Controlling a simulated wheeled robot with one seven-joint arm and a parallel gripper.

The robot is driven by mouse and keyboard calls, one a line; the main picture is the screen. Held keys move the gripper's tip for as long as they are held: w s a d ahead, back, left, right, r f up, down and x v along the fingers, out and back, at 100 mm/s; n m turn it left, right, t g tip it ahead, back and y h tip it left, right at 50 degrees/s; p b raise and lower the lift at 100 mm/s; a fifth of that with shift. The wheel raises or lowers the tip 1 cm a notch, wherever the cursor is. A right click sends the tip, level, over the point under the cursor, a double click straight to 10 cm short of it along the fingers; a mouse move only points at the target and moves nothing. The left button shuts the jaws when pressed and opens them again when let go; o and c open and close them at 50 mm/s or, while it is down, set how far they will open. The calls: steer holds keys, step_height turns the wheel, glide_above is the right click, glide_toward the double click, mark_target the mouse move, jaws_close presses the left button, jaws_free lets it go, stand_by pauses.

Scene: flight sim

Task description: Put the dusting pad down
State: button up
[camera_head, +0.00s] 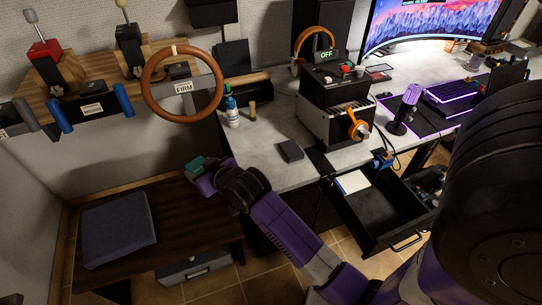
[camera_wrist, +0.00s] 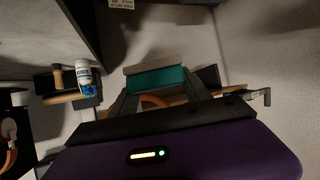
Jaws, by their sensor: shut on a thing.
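The dusting pad (camera_wrist: 155,80) is a teal block with a paler upper strip. In the wrist view it sits across the tips of my gripper (camera_wrist: 158,92), which is shut on it. In the head view the teal pad (camera_head: 195,164) shows at the end of my purple arm, and my gripper (camera_head: 203,172) is near the left edge of the grey desk (camera_head: 265,135), above the dark wooden bench (camera_head: 180,220). The pad appears held in the air. Its underside is hidden.
A white and blue bottle (camera_head: 232,112) and a small wooden-topped item (camera_head: 252,108) stand on the desk. A dark block (camera_head: 290,150) lies near its front edge. An open drawer (camera_head: 375,215) juts out at right. A grey cushion (camera_head: 118,228) lies on the bench. An orange-brown wheel (camera_head: 182,84) hangs above.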

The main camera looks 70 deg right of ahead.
steer(key=s+d+r+m+g+h, duration=0.1)
steer(key=s+d+r, duration=0.1)
steer(key=d, duration=0.4)
steer(key=s+d+r+m+h, duration=0.1)
steer(key=d+r+m, duration=0.15)
steer(key=d, duration=0.45)
steer(key=r+m+g+h+b, duration=0.1)
steer(key=r+g+h, duration=0.1)
glide_above(260, 164)
step_height(260, 164, down, 20)
steer(key=shift+f, duration=0.15)
steer(key=shift+f+b, duration=0.15)
steer(key=shift+b, duration=0.2)
steer(key=o, duration=1.4)
steer(key=shift+c, duration=0.2)
